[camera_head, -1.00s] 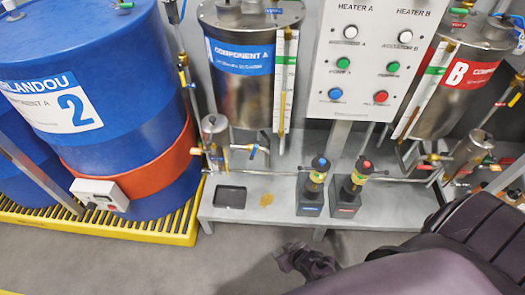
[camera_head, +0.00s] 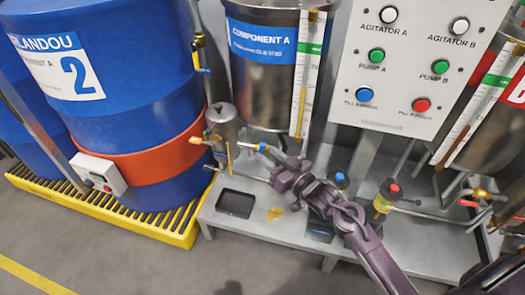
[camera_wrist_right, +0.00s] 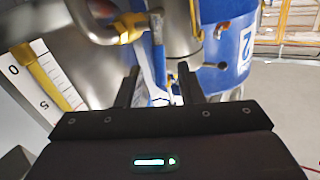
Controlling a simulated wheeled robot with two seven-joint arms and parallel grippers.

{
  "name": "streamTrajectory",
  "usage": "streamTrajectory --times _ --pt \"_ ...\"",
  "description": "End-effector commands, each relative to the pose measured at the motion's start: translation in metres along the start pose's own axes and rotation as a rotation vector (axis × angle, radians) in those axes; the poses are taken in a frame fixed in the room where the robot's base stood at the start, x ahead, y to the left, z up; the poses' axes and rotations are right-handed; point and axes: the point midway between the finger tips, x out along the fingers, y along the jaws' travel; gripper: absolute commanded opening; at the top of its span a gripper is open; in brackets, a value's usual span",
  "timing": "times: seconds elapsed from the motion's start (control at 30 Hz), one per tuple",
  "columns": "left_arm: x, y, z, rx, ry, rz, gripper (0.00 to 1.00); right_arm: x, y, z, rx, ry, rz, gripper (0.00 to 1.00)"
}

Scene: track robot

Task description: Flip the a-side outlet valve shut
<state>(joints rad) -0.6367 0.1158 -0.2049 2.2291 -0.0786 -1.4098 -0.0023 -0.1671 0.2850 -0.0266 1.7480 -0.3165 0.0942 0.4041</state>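On the component A side, a small valve with a blue handle (camera_head: 263,147) sits on the pipe below the tank. It also shows in the wrist view as a long blue lever (camera_wrist_right: 159,48). I cannot tell for certain that it is the outlet valve. My left gripper is not in view.
The component A tank (camera_head: 267,70) with its level gauge (camera_head: 306,75) stands close behind. A blue drum (camera_head: 130,125) stands left on a yellow pallet (camera_head: 160,238). The control panel (camera_head: 395,105) is at right.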

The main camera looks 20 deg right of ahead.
Motion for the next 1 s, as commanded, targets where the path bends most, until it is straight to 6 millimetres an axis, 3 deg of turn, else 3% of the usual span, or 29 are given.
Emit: streamTrajectory --times 0.23,0.57,0.83,1.0 --pt "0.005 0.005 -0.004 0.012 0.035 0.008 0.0 0.033 0.001 0.001 0.0 0.0 0.001 0.34" --pt "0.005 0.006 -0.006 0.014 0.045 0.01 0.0 0.039 0.0 0.001 0.0 -0.002 0.002 0.34" --pt "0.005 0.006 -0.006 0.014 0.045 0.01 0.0 0.038 0.0 0.001 0.0 -0.002 0.002 0.03" --pt "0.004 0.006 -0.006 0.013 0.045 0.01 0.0 0.038 0.0 0.001 -0.001 -0.003 0.002 0.0"
